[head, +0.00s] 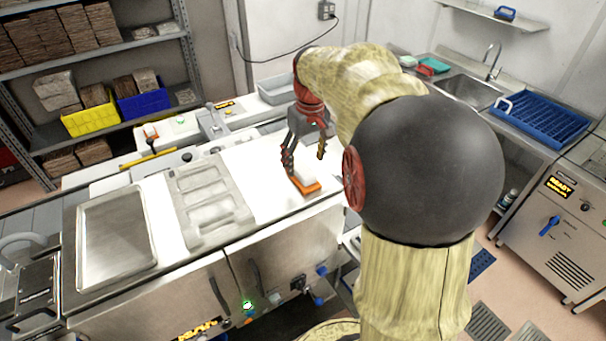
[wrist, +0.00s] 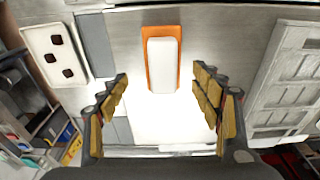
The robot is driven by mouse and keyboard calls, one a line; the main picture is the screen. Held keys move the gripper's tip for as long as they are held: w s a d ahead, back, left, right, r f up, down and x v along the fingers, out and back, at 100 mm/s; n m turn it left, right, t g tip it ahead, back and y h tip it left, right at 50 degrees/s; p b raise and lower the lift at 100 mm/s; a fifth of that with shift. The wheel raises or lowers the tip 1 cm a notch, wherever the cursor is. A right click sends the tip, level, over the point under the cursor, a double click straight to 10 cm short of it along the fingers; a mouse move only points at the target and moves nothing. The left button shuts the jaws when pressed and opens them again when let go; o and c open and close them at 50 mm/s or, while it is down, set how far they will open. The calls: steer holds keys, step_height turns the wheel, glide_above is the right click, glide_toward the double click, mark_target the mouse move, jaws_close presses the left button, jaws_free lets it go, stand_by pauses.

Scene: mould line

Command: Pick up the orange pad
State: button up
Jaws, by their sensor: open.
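The orange pad (head: 307,188) lies flat on the white worktop near its front edge, with a white block (head: 301,176) on top of it. In the wrist view, an orange rim of the pad (wrist: 174,28) shows around the white block (wrist: 163,65). My gripper (head: 305,164) is open and empty, with its fingers pointing down above the worktop by the pad. In the wrist view, my gripper (wrist: 163,87) has its fingers spread wide to either side of the block's line, and the pad lies ahead of the fingertips. I see no contact.
A grey mould plate (head: 207,200) lies on the worktop left of the pad, with a metal tray (head: 115,238) further left. A white tray with dark pieces (wrist: 54,54) shows at the wrist view's left. Bare worktop (head: 262,165) lies between plate and pad.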

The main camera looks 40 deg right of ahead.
mark_target(303, 169)
steer(key=shift+w+a+f+p, duration=0.1)
steer(key=shift+f+p, duration=0.05)
steer(key=shift+f, duration=0.9)
steer(key=shift+w+a+f+p, duration=0.1)
steer(key=shift+f+p, duration=0.05)
steer(key=shift+f, duration=0.9)
steer(key=shift+f, duration=0.25)
steer(key=shift+c, duration=0.3)
steer(key=c, duration=1.3)
steer(key=shift+r, duration=0.1)
